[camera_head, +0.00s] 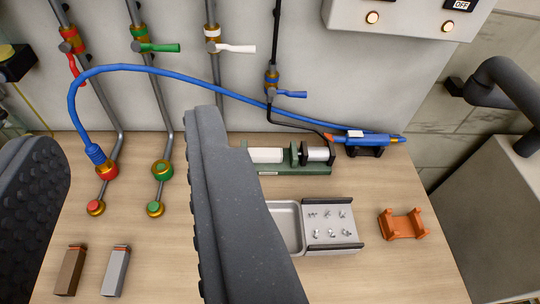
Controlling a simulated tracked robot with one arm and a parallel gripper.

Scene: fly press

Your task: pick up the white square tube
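A pale grey-white square tube (115,272) with an orange-red band near its far end is on the wooden table at the lower left. A brown square tube (71,271) with a similar band is just to its left. My gripper (120,135) is open, with two large dark, knobbed fingers, one at the left edge and one near the middle. Both tubes appear between the fingers in the picture, and nothing is held. The pale tube is apart from both fingers. The right finger hides part of the table and a grey tray.
Pipes with coloured valves (145,46) run down the back wall. A blue hose (240,86) arches to a blue tool (370,138). A green-based device (300,170), a grey tray (330,248) with small metal parts and an orange holder (404,224) are right of the finger.

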